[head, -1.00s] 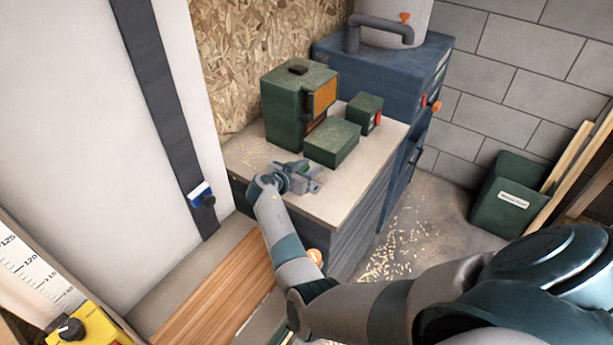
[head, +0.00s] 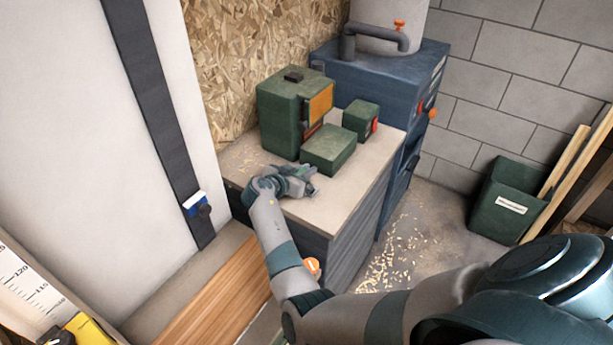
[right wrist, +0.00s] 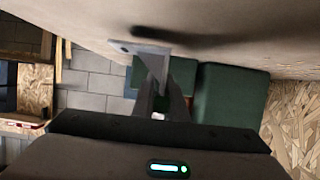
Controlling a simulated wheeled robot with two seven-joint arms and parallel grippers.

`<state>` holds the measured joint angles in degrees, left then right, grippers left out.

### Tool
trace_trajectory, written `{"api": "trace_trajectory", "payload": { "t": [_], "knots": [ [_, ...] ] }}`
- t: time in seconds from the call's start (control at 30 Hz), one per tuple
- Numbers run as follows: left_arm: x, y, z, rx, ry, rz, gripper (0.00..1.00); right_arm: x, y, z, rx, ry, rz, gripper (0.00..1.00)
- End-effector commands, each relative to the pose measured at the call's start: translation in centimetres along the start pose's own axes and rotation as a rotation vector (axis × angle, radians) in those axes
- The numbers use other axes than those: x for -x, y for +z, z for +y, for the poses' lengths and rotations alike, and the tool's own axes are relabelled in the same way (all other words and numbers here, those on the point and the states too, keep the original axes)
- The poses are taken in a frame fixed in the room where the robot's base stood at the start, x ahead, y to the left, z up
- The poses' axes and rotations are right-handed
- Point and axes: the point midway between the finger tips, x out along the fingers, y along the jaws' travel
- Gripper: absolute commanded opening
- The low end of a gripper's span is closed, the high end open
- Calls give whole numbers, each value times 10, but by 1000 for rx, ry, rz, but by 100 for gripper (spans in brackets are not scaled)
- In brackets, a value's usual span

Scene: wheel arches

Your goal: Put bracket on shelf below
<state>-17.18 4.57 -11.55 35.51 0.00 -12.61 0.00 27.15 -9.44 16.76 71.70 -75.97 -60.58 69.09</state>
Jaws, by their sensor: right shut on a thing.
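My right gripper (head: 306,181) is low over the pale top of the cabinet (head: 335,205), in front of the green boxes. In the right wrist view its fingers (right wrist: 160,98) are shut on a grey, flat-sided metal bracket (right wrist: 145,52). The bracket lies close to the pale surface, with a dark shadow beside it; I cannot tell whether it touches. In the head view the gripper mostly hides the bracket. I cannot make out a shelf below the top; only the cabinet's dark side shows. My left gripper is out of view.
A tall green machine (head: 283,120), a low green box (head: 328,150) and a small green box (head: 361,118) stand just behind the gripper. A blue cabinet (head: 378,75) stands behind. A wooden slatted surface (head: 215,305) is lower left.

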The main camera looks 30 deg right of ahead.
Motion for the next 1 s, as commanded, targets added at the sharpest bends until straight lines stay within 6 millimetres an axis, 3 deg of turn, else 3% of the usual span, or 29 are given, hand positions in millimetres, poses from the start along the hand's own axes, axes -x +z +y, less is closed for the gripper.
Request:
{"api": "trace_trajectory", "payload": {
  "t": [0.17, 0.7, 1.0],
  "knots": [
    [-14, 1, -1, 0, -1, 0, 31, 8, -21, 3, -6, 1, 1, 0],
    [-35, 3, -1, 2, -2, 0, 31, 6, -77, 86, -5, 2, 1, 0],
    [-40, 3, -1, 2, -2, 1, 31, 7, -95, 111, -1, 1, 0, 0]
  ]
}}
